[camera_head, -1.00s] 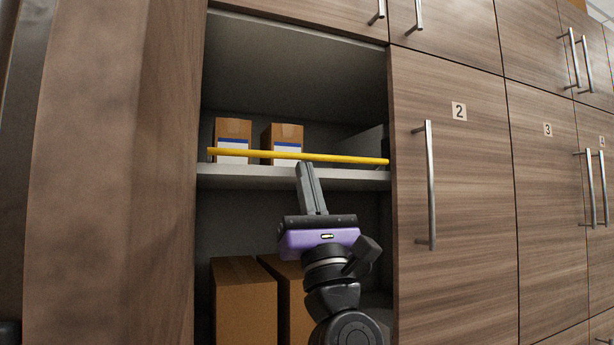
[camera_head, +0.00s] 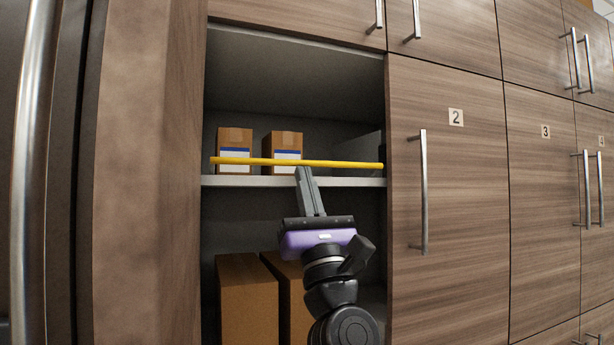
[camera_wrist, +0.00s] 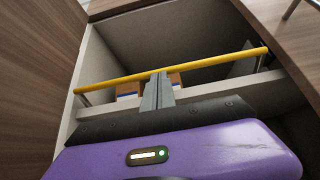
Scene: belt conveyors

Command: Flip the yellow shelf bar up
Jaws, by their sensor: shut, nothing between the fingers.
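The yellow shelf bar (camera_head: 340,164) runs across the front of the upper shelf, roughly level and a little above the shelf edge (camera_head: 350,182). In the wrist view the bar (camera_wrist: 212,62) spans the opening, with a thin metal support at each end. My gripper (camera_head: 303,170) is shut and empty. It points upward, with its fingertips at the bar's underside near the middle. In the wrist view my gripper (camera_wrist: 158,76) has its tips right at the bar; I cannot tell whether they touch it.
Two cartons with blue and white labels, a left one (camera_head: 235,141) and a right one (camera_head: 286,140), stand behind the bar. Large brown boxes (camera_head: 246,300) fill the lower compartment. Closed door 2 (camera_head: 460,200) with its handle is on the right; a wooden panel (camera_head: 150,180) is on the left.

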